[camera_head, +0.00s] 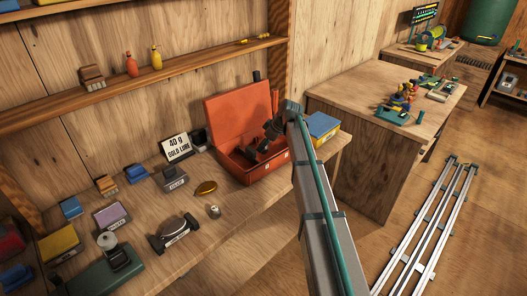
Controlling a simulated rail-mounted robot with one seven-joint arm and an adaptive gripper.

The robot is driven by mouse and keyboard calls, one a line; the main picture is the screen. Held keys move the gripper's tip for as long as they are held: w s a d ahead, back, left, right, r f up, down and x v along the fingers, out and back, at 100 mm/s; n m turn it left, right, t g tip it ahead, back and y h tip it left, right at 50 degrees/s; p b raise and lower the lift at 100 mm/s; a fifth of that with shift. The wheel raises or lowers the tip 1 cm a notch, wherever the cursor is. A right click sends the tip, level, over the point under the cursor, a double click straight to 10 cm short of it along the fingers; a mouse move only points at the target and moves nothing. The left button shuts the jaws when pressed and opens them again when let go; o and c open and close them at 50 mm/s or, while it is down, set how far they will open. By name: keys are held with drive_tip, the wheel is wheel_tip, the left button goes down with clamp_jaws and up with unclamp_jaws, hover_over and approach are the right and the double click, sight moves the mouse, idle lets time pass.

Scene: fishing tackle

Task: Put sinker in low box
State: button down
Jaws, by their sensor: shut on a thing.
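My gripper (251,154) reaches down into the open red tackle box (237,172), its dark fingers low between the walls. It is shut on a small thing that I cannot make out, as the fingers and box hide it. I cannot tell whether it is the sinker. The box's lid (232,103) stands up at the back. A small grey metal piece (214,211), perhaps a weight, stands on the bench in front of the box. I cannot tell for sure which box is the low box.
A gold lure (205,188) lies left of the red box, with a "40 g gold lure" sign (177,147) behind. A blue-topped yellow box (322,128) stands right of it. Bare bench lies in front (250,222).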

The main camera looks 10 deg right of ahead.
sight(264, 152)
drive_tip(key=shift+f+p, duration=0.4)
drive_tip(key=shift+f, duration=1.4)
drive_tip(key=shift+f, duration=0.1)
drive_tip(key=c, duration=1)
unclamp_jaws()
drive_tip(key=b+v, duration=0.2)
drive_tip(key=v, duration=1)
